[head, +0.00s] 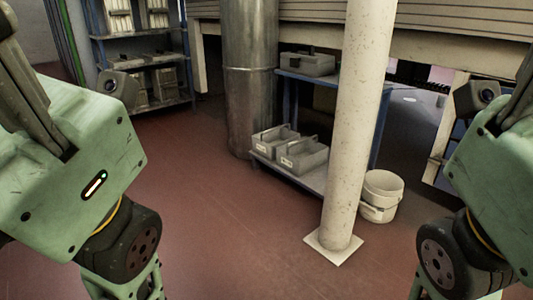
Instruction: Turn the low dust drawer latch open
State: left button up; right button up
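I cannot make out the low dust drawer or its latch in the head view. On the right, a blue panel (443,150) stands partly behind a pale post, and a small bar shows at its edge; I cannot tell what the bar is. Green links of my left and right arms fill the two sides of the picture and run out at the bottom edge. Neither gripper is in view.
A pale column (354,140) on a square foot stands right of centre. Behind it is a blue rack (262,155) with grey toolboxes. White buckets (381,196) stand beside it. A metal duct (249,80) and shelving (148,62) stand farther back. The red floor (215,220) is clear in front.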

aim_at(438, 159)
jog(key=z, duration=1)
